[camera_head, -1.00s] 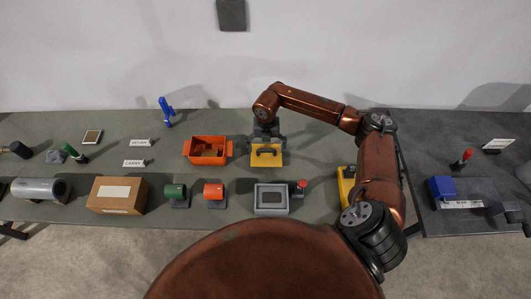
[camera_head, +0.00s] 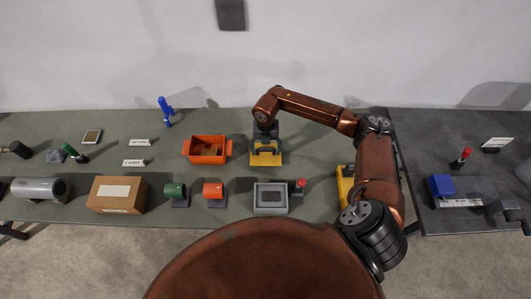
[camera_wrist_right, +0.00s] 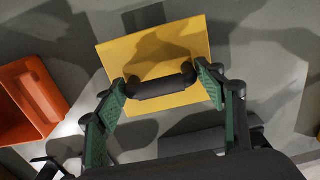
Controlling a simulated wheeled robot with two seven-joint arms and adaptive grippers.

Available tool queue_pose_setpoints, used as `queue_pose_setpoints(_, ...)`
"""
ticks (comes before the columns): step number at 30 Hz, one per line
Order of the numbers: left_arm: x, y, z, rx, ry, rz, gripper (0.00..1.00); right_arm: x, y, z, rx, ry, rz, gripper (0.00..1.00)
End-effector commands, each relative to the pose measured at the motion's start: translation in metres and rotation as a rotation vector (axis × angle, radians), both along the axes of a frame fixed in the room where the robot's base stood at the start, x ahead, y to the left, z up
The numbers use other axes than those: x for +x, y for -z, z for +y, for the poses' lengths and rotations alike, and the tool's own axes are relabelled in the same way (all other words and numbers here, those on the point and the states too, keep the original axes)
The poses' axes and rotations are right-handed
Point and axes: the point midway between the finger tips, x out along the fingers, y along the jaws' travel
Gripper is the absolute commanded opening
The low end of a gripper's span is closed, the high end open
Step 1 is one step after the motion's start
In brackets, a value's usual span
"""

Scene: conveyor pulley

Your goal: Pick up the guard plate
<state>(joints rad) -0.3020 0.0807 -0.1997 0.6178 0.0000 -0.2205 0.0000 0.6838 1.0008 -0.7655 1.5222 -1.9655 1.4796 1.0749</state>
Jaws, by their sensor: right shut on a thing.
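The guard plate (camera_head: 264,160) is a yellow square plate with a black bar handle, at the middle back of the green-grey table in the head view. It also shows in the right wrist view (camera_wrist_right: 185,38), slightly turned. My right gripper (camera_head: 266,144) is over the plate from behind. In the wrist view its green-padded fingers (camera_wrist_right: 162,84) are at the two ends of the black handle (camera_wrist_right: 160,86), shut on it. I cannot tell whether the plate is clear of the table. My left gripper is not in view.
An orange bin (camera_head: 207,149) stands just left of the plate. A grey box (camera_head: 271,198) with a red button beside it is in front. Another yellow object (camera_head: 345,185) is partly hidden by my right arm. A dark table (camera_head: 440,150) stands at the right.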

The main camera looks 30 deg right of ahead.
Motion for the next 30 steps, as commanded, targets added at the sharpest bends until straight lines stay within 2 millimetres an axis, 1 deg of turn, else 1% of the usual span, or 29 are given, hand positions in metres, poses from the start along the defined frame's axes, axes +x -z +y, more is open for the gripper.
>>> queue_pose_setpoints(1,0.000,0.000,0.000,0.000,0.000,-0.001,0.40,0.000,0.000,0.000,0.000,0.000,0.000,0.39)
queue_pose_setpoints(7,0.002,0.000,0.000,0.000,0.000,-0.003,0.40,0.000,-0.001,0.000,0.000,0.000,-0.001,0.26)
queue_pose_setpoints(14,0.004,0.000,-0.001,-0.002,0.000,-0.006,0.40,0.001,-0.001,0.000,0.000,0.000,-0.001,0.26)
queue_pose_setpoints(17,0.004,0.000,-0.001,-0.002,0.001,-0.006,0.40,0.001,-0.005,0.000,0.000,0.000,-0.002,0.26)
queue_pose_setpoints(20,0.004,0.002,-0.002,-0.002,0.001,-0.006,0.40,0.002,-0.012,0.000,0.000,-0.001,-0.004,0.26)
queue_pose_setpoints(24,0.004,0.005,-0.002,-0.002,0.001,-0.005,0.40,0.002,-0.032,-0.001,0.000,-0.002,-0.004,0.26)
queue_pose_setpoints(26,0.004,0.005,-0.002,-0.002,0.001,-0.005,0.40,0.001,-0.042,0.009,0.002,-0.005,-0.006,0.26)
queue_pose_setpoints(30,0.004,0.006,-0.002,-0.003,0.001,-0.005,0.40,-0.004,-0.072,0.034,0.002,-0.007,-0.007,0.26)
